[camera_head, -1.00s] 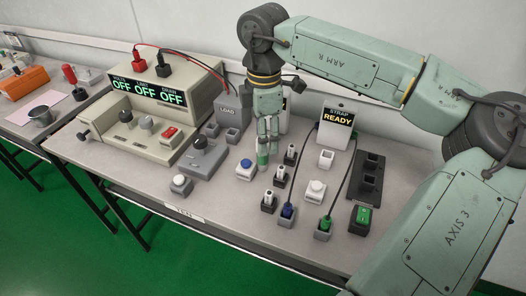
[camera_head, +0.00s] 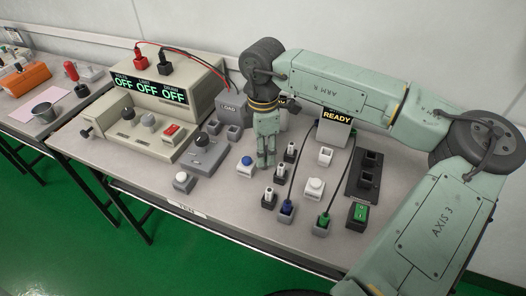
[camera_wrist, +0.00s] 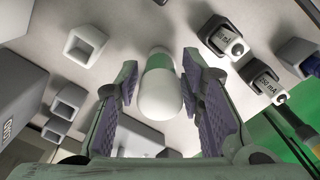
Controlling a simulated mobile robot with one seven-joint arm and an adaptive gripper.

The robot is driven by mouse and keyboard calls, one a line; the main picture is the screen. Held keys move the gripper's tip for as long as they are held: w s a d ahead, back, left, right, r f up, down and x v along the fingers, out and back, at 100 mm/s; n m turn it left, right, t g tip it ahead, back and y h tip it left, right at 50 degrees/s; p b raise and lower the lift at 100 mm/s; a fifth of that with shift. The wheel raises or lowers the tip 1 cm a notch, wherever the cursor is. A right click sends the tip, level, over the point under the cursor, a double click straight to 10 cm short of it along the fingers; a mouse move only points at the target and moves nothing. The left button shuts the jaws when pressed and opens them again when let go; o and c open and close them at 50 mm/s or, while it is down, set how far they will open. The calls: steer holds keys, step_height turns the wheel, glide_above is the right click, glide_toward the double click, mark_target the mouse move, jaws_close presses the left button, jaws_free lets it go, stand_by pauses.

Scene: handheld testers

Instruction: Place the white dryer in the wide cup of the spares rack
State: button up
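The white dryer (camera_wrist: 160,92), a rounded white capsule with a green band, lies between the purple-padded fingers of my gripper (camera_wrist: 160,75) in the wrist view. An open, pale square cup (camera_wrist: 85,46) shows at upper left in the wrist view, apart from the dryer. Two smaller cups (camera_wrist: 70,100) are below it. I cannot tell which is the wide cup; no rack label is readable.
Upright plugs in dark holders (camera_head: 279,172) stand close right of my gripper. The LOAD box (camera_head: 230,108) stands behind left, the READY box (camera_head: 336,127) behind right. Cables run down to blue and green plugs (camera_head: 323,220).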

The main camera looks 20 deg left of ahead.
jaws_close()
steer(key=shift+r, duration=0.1)
stand_by(0.3)
